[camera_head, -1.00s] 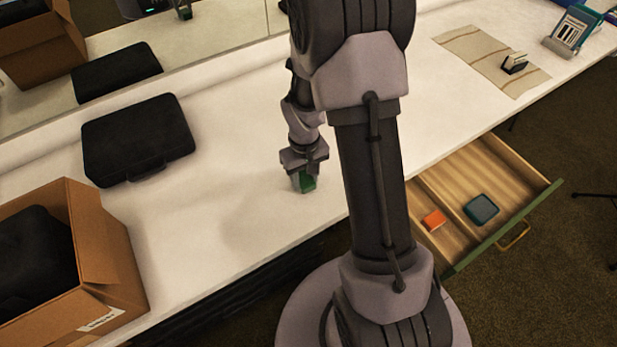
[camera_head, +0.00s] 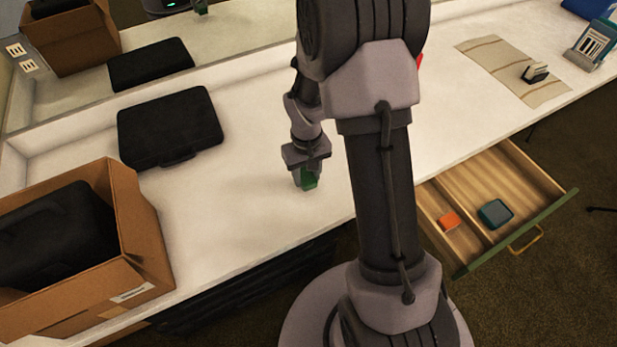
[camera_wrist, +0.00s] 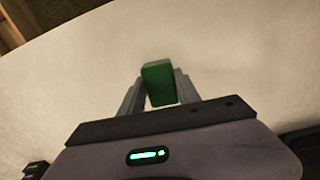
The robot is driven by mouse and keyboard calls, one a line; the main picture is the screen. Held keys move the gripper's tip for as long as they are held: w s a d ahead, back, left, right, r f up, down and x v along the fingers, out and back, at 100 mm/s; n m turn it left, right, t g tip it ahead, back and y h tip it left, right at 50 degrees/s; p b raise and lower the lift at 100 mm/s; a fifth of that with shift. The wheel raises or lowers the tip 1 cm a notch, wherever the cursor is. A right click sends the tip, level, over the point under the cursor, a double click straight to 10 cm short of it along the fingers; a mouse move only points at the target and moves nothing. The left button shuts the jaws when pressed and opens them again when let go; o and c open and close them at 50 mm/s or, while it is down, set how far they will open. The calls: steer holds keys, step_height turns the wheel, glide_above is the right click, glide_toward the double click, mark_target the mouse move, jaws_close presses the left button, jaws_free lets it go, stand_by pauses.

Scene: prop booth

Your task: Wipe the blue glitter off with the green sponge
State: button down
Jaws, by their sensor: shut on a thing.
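My gripper (camera_head: 306,178) is shut on the green sponge (camera_head: 309,180), low over the white counter (camera_head: 250,180). In the wrist view the green sponge (camera_wrist: 159,83) sits between the two grey fingers of my gripper (camera_wrist: 160,92). I cannot tell whether the sponge touches the counter. No blue glitter shows on the visible counter in either view. My arm hides part of the counter behind and to the right of the gripper.
A black case (camera_head: 170,128) lies left on the counter. An open cardboard box (camera_head: 150,245) with a black case inside stands at front left. At right, an open drawer (camera_head: 500,200) holds an orange block (camera_head: 449,221) and a teal container (camera_head: 495,213). A striped cloth (camera_head: 500,62) lies at back right.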

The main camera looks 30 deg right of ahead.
steer(key=shift+r+p, duration=1.7)
steer(key=shift+r, duration=0.85)
steer(key=shift+f, duration=0.1)
